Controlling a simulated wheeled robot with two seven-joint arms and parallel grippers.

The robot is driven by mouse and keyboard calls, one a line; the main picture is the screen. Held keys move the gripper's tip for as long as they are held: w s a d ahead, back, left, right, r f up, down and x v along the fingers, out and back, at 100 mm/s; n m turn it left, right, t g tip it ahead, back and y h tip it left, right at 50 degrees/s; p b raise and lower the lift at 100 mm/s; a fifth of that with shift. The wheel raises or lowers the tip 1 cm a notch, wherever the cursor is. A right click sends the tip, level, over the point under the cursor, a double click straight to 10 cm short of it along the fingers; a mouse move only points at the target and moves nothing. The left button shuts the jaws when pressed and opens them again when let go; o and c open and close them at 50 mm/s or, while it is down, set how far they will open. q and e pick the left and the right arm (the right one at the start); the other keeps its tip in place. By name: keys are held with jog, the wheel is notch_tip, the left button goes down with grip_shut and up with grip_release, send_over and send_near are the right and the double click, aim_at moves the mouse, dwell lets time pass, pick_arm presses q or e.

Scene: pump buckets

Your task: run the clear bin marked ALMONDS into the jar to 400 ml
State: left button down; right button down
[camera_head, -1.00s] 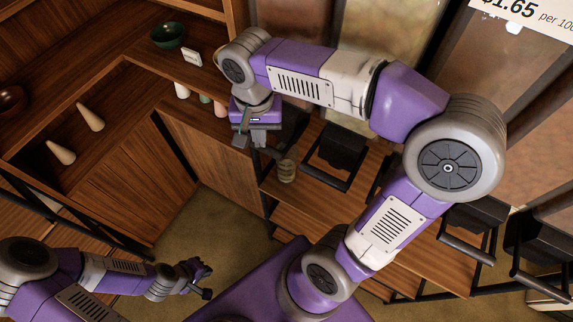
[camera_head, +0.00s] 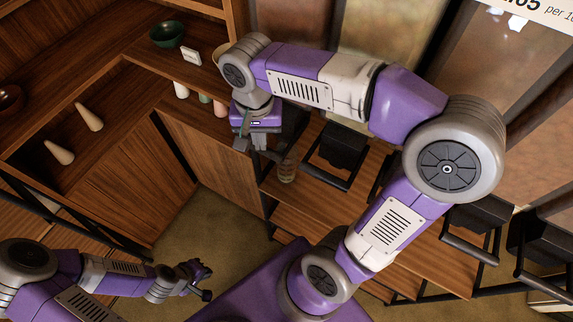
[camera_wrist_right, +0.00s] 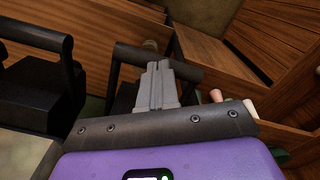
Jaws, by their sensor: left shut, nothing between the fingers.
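The jar (camera_head: 287,170) is a small clear vessel with tan contents, on the wooden shelf beneath the bins. Its fill level and any marks are too small to read. My right gripper (camera_head: 250,142) is just left of the jar, at a black pull handle. In the right wrist view its fingers (camera_wrist_right: 158,84) are together and overlap the bar of that handle (camera_wrist_right: 187,70). Clear bins (camera_head: 385,45) stand behind my right arm, which hides much of them. No ALMONDS label is readable. My left gripper (camera_head: 204,281) is shut and empty, low at the left, far from the jar.
More black dispensers with handles (camera_head: 335,150) line the shelf to the right. A price sign (camera_head: 535,12) is cut off at the top right. Floor is open between the cabinets.

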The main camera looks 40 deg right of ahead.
jog(key=shift+f, duration=0.15)
jog(key=shift+f+b, duration=0.3)
jog(key=shift+d+f, duration=0.1)
jog(key=shift+f, duration=0.25)
dwell(0.5)
jog(key=shift+f+b, duration=0.2)
jog(key=shift+b, duration=0.15)
jog(key=shift+w, duration=0.1)
dwell(1.8)
